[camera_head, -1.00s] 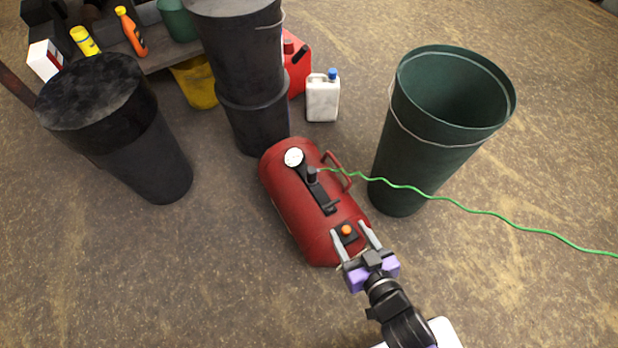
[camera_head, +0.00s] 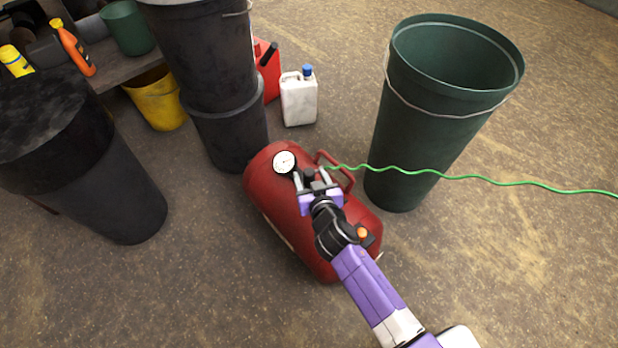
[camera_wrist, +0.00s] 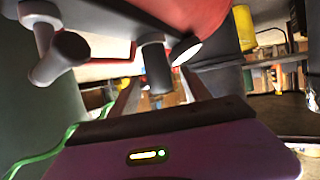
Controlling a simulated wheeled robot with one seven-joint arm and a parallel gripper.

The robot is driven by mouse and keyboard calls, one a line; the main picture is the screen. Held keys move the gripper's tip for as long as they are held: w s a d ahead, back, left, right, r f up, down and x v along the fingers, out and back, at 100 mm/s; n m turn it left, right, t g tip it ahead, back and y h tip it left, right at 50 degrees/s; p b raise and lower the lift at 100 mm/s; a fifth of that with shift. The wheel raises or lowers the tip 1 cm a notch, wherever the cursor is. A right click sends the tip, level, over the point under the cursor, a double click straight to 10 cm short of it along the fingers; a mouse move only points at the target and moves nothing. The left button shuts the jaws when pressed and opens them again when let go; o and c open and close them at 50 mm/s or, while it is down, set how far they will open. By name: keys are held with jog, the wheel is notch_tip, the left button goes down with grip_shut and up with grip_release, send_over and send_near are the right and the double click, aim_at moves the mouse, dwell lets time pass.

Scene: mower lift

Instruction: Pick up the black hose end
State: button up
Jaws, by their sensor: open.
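The black hose end (camera_head: 309,173) stands on top of the red air tank (camera_head: 268,195), beside the round white gauge (camera_head: 284,162). The green hose (camera_head: 440,177) runs from it to the right. My gripper (camera_head: 311,178) is open above the tank, with one finger on each side of the hose end. In the wrist view the dark hose end (camera_wrist: 157,68) shows between the two fingers (camera_wrist: 159,92), with a gap to each. I cannot tell whether either finger touches it. My gripper hides part of the tank top.
A tall green bin (camera_head: 425,130) stands right of the tank. Stacked black bins (camera_head: 230,130) and a white jug (camera_head: 299,98) stand behind it. Another black bin (camera_head: 120,195) is at the left. The tank's red handle (camera_head: 345,180) is close to my gripper.

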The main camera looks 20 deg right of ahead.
aim_at(307, 170)
jog(key=b+x, duration=0.1)
jog(key=x, duration=0.3)
jog(key=shift+w+f, duration=0.1)
jog(key=shift+f, duration=0.2)
grip_shut()
